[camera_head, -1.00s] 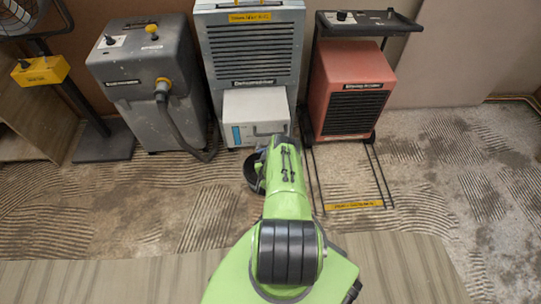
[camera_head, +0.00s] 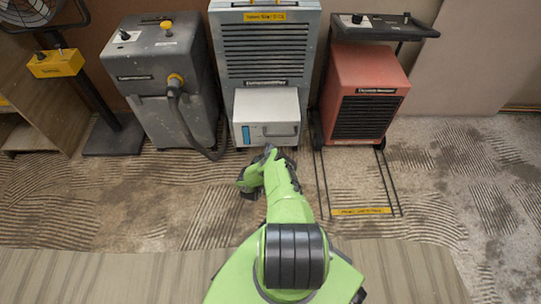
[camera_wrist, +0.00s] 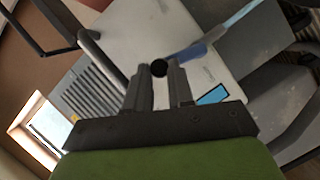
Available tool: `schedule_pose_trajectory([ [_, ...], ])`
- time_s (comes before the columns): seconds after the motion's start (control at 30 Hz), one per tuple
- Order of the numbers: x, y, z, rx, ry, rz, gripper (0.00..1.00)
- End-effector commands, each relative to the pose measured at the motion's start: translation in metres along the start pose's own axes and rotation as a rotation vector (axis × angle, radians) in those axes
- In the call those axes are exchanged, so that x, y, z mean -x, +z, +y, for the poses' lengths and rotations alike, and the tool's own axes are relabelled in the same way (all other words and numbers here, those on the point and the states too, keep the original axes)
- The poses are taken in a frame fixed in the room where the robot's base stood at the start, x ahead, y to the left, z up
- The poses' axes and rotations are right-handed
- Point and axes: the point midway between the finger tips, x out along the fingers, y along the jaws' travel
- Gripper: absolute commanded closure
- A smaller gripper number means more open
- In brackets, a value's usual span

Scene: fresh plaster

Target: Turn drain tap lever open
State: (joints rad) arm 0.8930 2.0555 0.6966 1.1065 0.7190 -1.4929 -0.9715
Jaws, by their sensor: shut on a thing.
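The silver dehumidifier (camera_head: 268,60) stands at the back centre, with a pale tank box (camera_head: 277,112) at its lower front. The tank has a blue strip at its left edge and a grey handle. My gripper (camera_head: 246,189) is in front of and below the tank, left of my forearm. In the wrist view my gripper (camera_wrist: 160,74) is shut on a small dark round piece (camera_wrist: 159,68), with the pale tank (camera_wrist: 135,35) behind it. I cannot tell for certain whether this piece is the drain tap lever; no other lever shows clearly.
A grey machine (camera_head: 158,70) with a hose (camera_head: 186,125) stands left. A red machine (camera_head: 366,90) stands right, with a thin floor frame before it. A fan on a stand (camera_head: 110,110) is at far left. A pale bluish bar (camera_wrist: 228,29) crosses the wrist view. Floor at right is clear.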

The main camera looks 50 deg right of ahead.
Motion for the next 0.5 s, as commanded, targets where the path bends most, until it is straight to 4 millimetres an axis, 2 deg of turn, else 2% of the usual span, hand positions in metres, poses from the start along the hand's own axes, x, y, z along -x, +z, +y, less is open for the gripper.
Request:
schedule_pose_trajectory([
  [0.5, 0.0011, -0.0016, -0.0012, 0.045, 0.017, -0.001, 1.00],
])
